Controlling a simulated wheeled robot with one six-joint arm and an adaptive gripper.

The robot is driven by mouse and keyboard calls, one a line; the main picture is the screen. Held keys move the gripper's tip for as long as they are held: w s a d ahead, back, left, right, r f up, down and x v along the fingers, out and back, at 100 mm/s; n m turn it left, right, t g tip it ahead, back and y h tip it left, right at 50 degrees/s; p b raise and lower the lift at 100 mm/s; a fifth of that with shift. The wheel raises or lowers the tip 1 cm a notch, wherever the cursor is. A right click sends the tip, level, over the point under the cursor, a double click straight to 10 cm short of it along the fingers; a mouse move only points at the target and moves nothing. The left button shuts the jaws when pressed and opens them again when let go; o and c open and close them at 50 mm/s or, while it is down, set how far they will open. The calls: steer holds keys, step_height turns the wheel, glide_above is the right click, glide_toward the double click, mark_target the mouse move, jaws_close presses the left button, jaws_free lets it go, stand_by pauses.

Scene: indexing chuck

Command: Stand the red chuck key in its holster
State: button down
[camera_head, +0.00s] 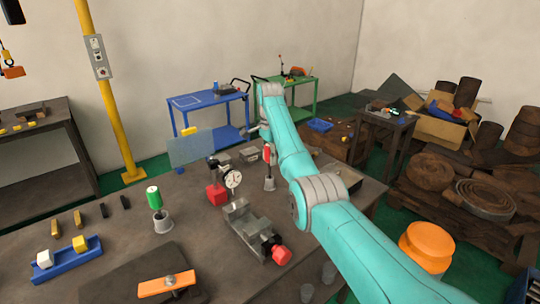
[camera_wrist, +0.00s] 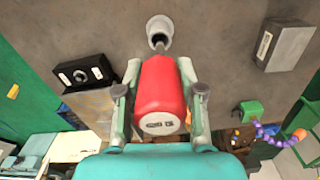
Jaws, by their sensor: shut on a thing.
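The red chuck key (camera_head: 267,153) is upright in the head view, its handle at the end of my arm. In the wrist view its red handle (camera_wrist: 160,88) sits between both fingers of my gripper (camera_wrist: 158,95), which is shut on it. The grey metal shaft points at the grey holster cup (camera_wrist: 160,29). In the head view this holster (camera_head: 269,184) stands on the bench directly below the key. The shaft's tip is at or inside the cup's mouth; how deep I cannot tell. My arm hides part of the gripper in the head view.
A green-handled key (camera_head: 154,197) stands in another grey holster (camera_head: 163,222) at left. A dial gauge (camera_head: 233,180), a red block (camera_head: 215,194) and a vise-like fixture (camera_head: 250,230) are close by. A grey block (camera_head: 249,154) lies just behind the key.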

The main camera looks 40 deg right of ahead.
steer(key=shift+f, duration=1.6)
steer(key=c, duration=0.6)
jaws_free()
steer(key=shift+c, duration=0.2)
step_height(320, 180, up, 12)
steer(key=shift+f, duration=0.1)
